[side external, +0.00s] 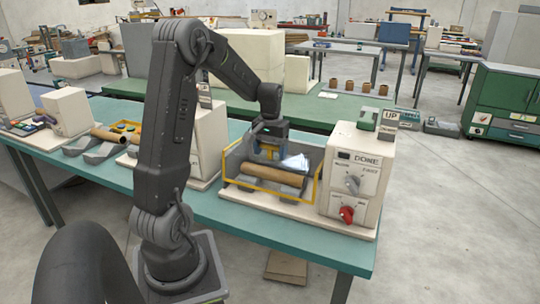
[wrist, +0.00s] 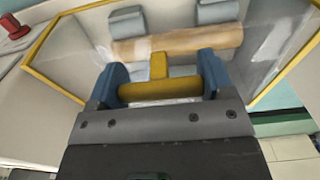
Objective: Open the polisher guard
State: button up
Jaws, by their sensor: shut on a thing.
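The polisher guard (side external: 268,192) is a clear panel in a yellow frame at the front of the machine on the teal bench. Its frame also shows in the wrist view (wrist: 72,22). My gripper (side external: 269,153) is above the machine's tray. In the wrist view its blue fingers (wrist: 162,72) are shut on the guard's yellow handle (wrist: 160,90), a bar with a short stem. A brown roll (side external: 272,174) lies in the tray and shows through the panel. I cannot tell how far the guard is swung.
The control box (side external: 356,170) stands to the right, reading DONE, with a grey knob (side external: 352,183) and a red knob (side external: 346,214). An UP sign (side external: 389,117) is on top. Another cream machine (side external: 207,143) stands to the left. The bench's front right edge (side external: 330,262) is clear.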

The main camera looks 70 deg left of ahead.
aim_at(277, 152)
jog(key=w+a+r, duration=1)
jog(key=r, duration=0.1)
jog(key=shift+w+a+r, duration=0.3)
dwell(0.4)
jog(key=o, duration=1.3)
jog(key=shift+f, duration=0.1)
jog(key=shift+r, duration=3.75)
